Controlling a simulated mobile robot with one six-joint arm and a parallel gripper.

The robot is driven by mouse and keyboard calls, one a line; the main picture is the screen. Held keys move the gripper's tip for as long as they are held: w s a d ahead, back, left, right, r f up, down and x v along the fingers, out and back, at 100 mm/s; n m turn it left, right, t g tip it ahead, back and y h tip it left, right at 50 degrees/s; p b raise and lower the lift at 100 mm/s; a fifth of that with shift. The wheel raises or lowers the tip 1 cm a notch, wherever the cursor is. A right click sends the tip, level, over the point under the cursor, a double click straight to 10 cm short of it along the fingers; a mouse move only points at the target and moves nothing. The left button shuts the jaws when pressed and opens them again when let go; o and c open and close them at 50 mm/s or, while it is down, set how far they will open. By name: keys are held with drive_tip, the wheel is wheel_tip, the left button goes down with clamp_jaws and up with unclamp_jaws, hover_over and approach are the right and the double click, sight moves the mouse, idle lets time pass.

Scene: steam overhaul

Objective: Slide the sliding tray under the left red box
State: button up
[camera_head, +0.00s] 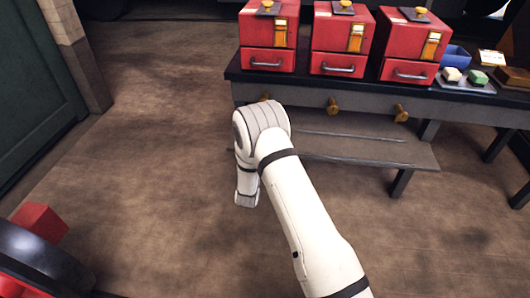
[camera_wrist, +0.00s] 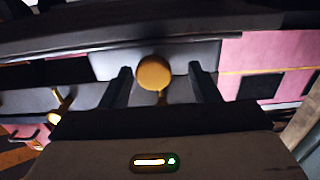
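The left red box (camera_head: 270,38) stands on the dark bench top, with a drawer and handle in its lower front. Below it, a brass knob (camera_head: 265,97) shows just above my arm's elbow; the sliding tray's own body cannot be made out for sure. In the wrist view, a round brass knob (camera_wrist: 153,72) sits between the two dark fingers of my gripper (camera_wrist: 161,88). The fingers are apart, with a gap on both sides of the knob. My gripper is hidden behind my arm in the head view.
The middle red box (camera_head: 340,38) and right red box (camera_head: 411,45) stand alongside, with knobs (camera_head: 332,105) (camera_head: 401,113) below them. A blue bin (camera_head: 455,57) is at the right. A low shelf (camera_head: 370,152) runs under the bench.

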drive_tip(key=shift+d, duration=0.1)
drive_tip(key=s+a+p, duration=0.1)
drive_tip(key=s+p, duration=0.1)
drive_tip(key=s, duration=0.5)
drive_tip(key=shift+s+a, duration=0.3)
drive_tip(key=shift+s, duration=0.1)
drive_tip(key=s+d+r+g+y+p, duration=0.1)
drive_tip(key=d+r+g+y+p, duration=0.15)
drive_tip(key=r+p, duration=1)
drive_tip(key=s+d+r+g+y+p, duration=0.15)
drive_tip(key=r+g+p, duration=0.25)
drive_tip(key=r, duration=1.7)
drive_tip(key=s+d+r+g+p, duration=0.2)
drive_tip(key=s+d+r+p, duration=0.2)
drive_tip(key=s+r, duration=0.4)
drive_tip(key=s+d+r+n+g+p, duration=0.1)
drive_tip(key=s+d+r+g+p, duration=0.2)
drive_tip(key=s+r+p, duration=0.3)
drive_tip(key=s+d+r+n+g+p, duration=0.1)
drive_tip(key=s+d+r+g+p, duration=0.2)
drive_tip(key=s+r+p, duration=0.3)
drive_tip(key=s+d+r, duration=0.1)
drive_tip(key=s+r, duration=0.1)
drive_tip(key=s, duration=0.3)
drive_tip(key=s+r, duration=0.3)
drive_tip(key=s, duration=0.2)
drive_tip(key=shift+s+d+r+h, duration=0.3)
drive_tip(key=shift+s+d+r, duration=0.05)
drive_tip(key=shift+s, duration=0.05)
drive_tip(key=shift+g, duration=0.25)
